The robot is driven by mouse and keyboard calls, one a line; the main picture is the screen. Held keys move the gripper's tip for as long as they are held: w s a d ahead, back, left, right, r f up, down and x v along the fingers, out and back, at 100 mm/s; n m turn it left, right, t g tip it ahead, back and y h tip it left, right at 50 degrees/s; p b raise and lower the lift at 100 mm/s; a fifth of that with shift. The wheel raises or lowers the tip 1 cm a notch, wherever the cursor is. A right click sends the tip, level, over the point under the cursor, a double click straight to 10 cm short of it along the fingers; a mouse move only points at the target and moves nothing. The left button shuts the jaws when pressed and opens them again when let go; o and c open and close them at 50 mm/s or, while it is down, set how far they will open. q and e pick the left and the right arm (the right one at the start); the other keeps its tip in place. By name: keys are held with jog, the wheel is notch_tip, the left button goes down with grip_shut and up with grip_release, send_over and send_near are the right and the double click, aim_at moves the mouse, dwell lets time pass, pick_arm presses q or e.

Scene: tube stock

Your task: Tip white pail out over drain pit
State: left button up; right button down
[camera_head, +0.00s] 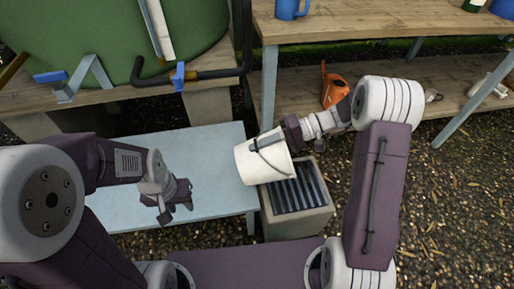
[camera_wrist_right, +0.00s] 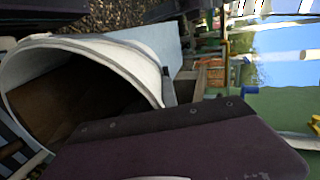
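The white pail (camera_head: 258,163) hangs tilted in the air at the left edge of the drain pit, partly over its grate. My right gripper (camera_head: 285,137) is shut on the pail at its upper right side. In the right wrist view the pail's rim (camera_wrist_right: 112,52) and brown inside show; I cannot tell whether it holds anything. A dark purple part of my right gripper (camera_wrist_right: 185,140) crosses below it. The drain pit (camera_head: 315,218) is a concrete box with dark bars. My left gripper (camera_head: 178,207) is empty and looks open, above the light blue bench.
The light blue bench (camera_head: 140,210) stands left of the pit. A wooden table (camera_head: 340,22) with a blue mug (camera_head: 288,10) is behind; an orange can (camera_head: 332,86) is on its lower shelf. A green tub (camera_head: 90,35) is back left. Gravel lies free at right.

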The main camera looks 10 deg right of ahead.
jog(key=shift+w+d+r+y, duration=0.1)
jog(key=shift+d+r+y, duration=0.45)
jog(key=shift+d, duration=0.1)
jog(key=shift+d+r+y, duration=0.4)
jog(key=shift+d+y, duration=0.15)
jog(key=shift+d, duration=0.1)
jog(key=shift+d+r+y, duration=0.4)
jog(key=shift+d+y, duration=0.3)
jog(key=shift+d, duration=0.05)
dwell(1.4)
